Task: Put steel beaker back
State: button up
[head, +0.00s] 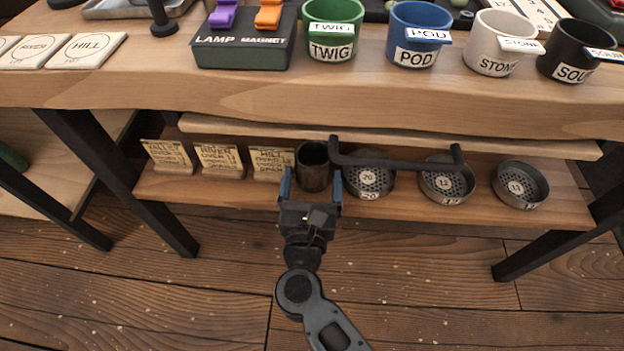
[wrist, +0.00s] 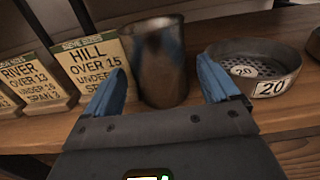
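The steel beaker (head: 313,166) stands upright on the lower shelf, between the HILL card and the sieve marked 20. In the wrist view the beaker (wrist: 158,62) is a dark, worn metal cylinder just beyond the fingertips. My gripper (head: 311,182) is open in front of the shelf, with its blue fingers to the left and right of the beaker's near side. In the wrist view the open fingers (wrist: 162,78) show a gap, and neither visibly presses on the beaker.
The HILL card (head: 271,163) stands close left and the 20 sieve (head: 369,180) close right. More sieves (head: 447,183) lie further right. A dark handle bar (head: 395,163) juts out above the sieves. The worktop (head: 400,98) overhangs the shelf (head: 400,212). Open floor lies in front.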

jog(key=shift+r, duration=0.25)
jog(key=s+p, duration=0.3)
jog(key=s, duration=0.9)
jog(key=shift+a, duration=0.2)
jog(key=shift+f, duration=0.1)
jog(key=s+d+r+n+t+y, duration=0.1)
jog(key=s+d+r+n, duration=0.3)
jog(key=s+d+n, duration=0.35)
jog(key=s+d+r+n+y, duration=0.1)
jog(key=s+d+r+n, duration=0.3)
jog(key=d+n, duration=0.55)
jog(key=s+d+r+n+g, duration=0.2)
jog(key=s+d+r+n, duration=0.1)
jog(key=s+n, duration=0.4)
jog(key=s+d+r+n+g+h, duration=0.1)
jog(key=s+n, duration=0.5)
jog(key=n, duration=0.6)
notch_tip(320, 180, up, 2)
jog(key=d+g, duration=0.1)
jog(key=d, duration=0.1)
jog(key=shift+s+d+r+n, duration=0.2)
jog(key=shift+s+d+n, duration=0.1)
jog(key=shift+s+d, duration=0.1)
